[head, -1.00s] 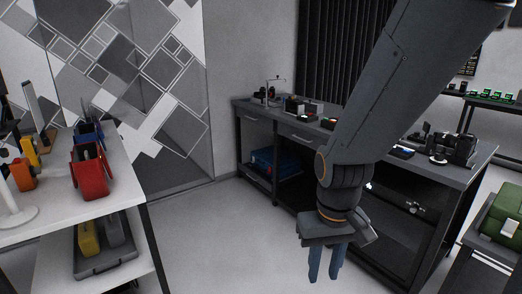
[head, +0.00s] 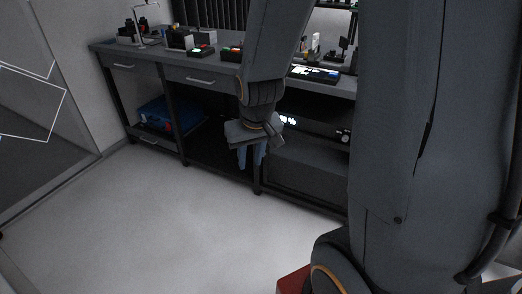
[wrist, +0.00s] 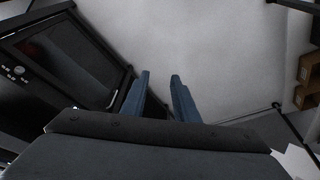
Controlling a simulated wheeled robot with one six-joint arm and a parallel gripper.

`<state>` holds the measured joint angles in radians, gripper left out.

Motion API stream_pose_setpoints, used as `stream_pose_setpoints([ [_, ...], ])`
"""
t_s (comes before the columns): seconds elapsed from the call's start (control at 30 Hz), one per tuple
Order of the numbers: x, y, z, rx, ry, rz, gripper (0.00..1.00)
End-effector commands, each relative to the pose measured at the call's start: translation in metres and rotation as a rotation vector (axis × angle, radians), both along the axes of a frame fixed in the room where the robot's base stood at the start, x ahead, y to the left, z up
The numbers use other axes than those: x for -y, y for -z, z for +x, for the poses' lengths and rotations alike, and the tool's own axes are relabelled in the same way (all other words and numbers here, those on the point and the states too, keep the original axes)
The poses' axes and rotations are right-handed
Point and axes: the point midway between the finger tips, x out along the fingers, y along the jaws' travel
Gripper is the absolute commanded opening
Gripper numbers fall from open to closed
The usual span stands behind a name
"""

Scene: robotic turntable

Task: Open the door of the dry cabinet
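The dry cabinet (head: 308,168) is a dark box under the workbench, with a lit readout and a round knob along its top; my arm hides its right part. In the wrist view a dark cabinet with a glossy front panel (wrist: 72,50) and a knob lies at the left, and it looks like the same cabinet. Its door looks shut. My gripper (head: 252,160) hangs pointing down in front of the bench, left of the cabinet. In the wrist view my gripper (wrist: 160,80) has its two blue fingers apart with nothing between them.
The workbench (head: 108,48) carries small devices and a lit panel (head: 314,73). A blue case (head: 172,112) sits on its lower shelf at left. A patterned glass panel (head: 35,105) stands at far left. The grey floor (head: 190,220) before the bench is clear.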

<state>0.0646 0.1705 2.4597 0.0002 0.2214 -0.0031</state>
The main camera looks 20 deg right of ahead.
Motion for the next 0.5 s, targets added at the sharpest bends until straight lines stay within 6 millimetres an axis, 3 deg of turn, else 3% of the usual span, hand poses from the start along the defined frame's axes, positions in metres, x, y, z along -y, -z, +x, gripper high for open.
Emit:
stream_pose_setpoints([
  [0.03, 0.008, 0.028, 0.025, 0.042, 0.015, -0.003, 0.27],
  [0.3, 0.049, 0.107, 0.141, 0.306, 0.069, -0.032, 0.27],
  [0.5, 0.083, 0.16, 0.215, 0.501, 0.107, -0.061, 0.27],
])
